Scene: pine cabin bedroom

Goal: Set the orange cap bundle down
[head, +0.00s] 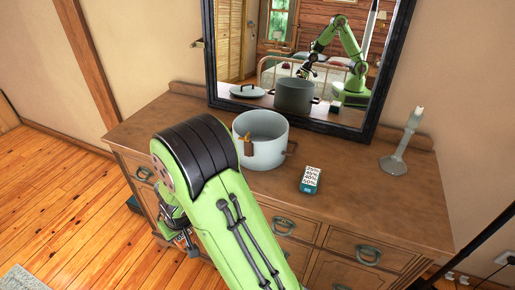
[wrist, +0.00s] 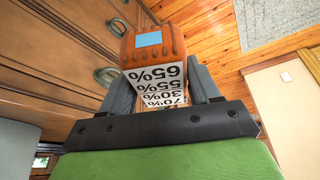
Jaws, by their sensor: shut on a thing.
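The orange cap bundle (wrist: 153,48) is in the wrist view, between my gripper's two grey fingers (wrist: 162,88). It has an orange ribbed cap with a blue square and a white body with black percentage print. My gripper is shut on it. In the head view my gripper (head: 183,236) shows only partly, beside the dresser's front left, below its top. The bundle cannot be made out there, as my arm covers much of that area.
A wooden dresser (head: 350,207) carries a grey pot (head: 262,150), a similar printed bundle with a teal end (head: 310,180) and a pale candlestick (head: 395,163). A mirror (head: 383,75) stands behind. The dresser top is bare between bundle and candlestick. Plank floor (head: 60,190) lies left.

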